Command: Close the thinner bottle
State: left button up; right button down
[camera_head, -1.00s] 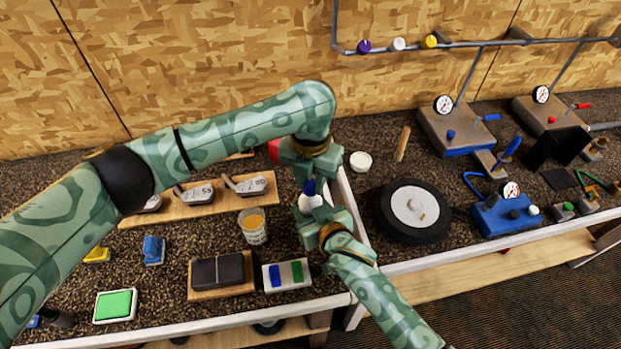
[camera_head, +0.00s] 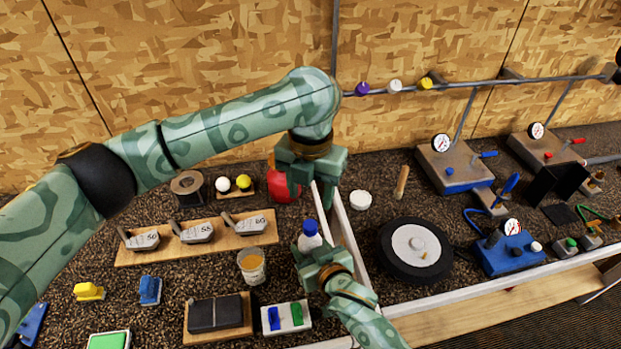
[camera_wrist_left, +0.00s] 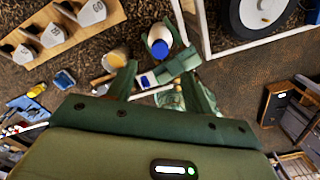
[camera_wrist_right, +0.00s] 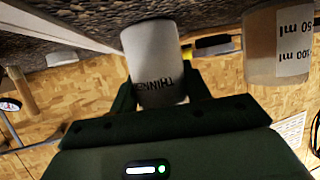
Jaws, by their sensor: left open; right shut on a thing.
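The thinner bottle (camera_head: 311,242) is white and upright, with a blue cap (camera_head: 310,228) on its top. Its printed label shows in the right wrist view (camera_wrist_right: 155,65). My right gripper (camera_head: 320,262) is shut around the bottle's body. My left gripper (camera_head: 306,192) is open and empty, above and apart from the cap. In the left wrist view the blue cap (camera_wrist_left: 159,49) sits over the white bottle (camera_wrist_left: 158,35), beyond the open fingers. I cannot tell how tightly the cap is seated.
A white-edged divider (camera_head: 345,240) runs just right of the bottle. A cup (camera_head: 251,266) stands to its left, and a block with blue and green pieces (camera_head: 286,318) lies in front. A red round object (camera_head: 284,186) is behind. A black disc (camera_head: 415,249) lies right of the divider.

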pick_arm(q)
jog(key=shift+r, duration=1.65)
pick_arm(e)
jog(key=c, duration=0.6)
grip_release()
jog(key=shift+s+d+r, duration=0.2)
jog(key=shift+s+d, duration=0.05)
jog(key=shift+s, duration=0.2)
pick_arm(q)
notch_tip(320, 180, up, 3)
jog(key=p, duration=0.2)
jog(key=shift+p, duration=0.35)
pick_arm(e)
jog(key=v, duration=1.5)
jog(key=shift+d, duration=0.15)
